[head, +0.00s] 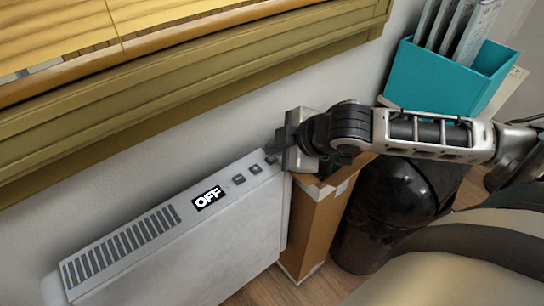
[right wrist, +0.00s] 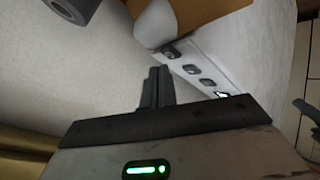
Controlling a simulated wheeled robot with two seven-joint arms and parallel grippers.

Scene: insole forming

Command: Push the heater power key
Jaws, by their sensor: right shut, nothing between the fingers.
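The white heater (head: 190,240) stands along the wall in the head view, its small display (head: 208,197) reading OFF. A row of grey keys runs along its top from the display to the right end: one key (head: 238,179), a second key (head: 255,169) and an end key (head: 270,159) by my gripper. The right wrist view shows the end key (right wrist: 170,52) and the others (right wrist: 190,69). I cannot read which is the power key. My right gripper (head: 274,147) is shut and empty by the end key; its fingers also show in the wrist view (right wrist: 157,76). I cannot tell contact. My left gripper is out of view.
A tall cardboard box (head: 312,230) stands right beside the heater's end, under my right gripper. A dark rounded container (head: 385,205) and a teal bin (head: 450,80) with papers are farther right. A window sill (head: 200,90) with blinds runs above the heater.

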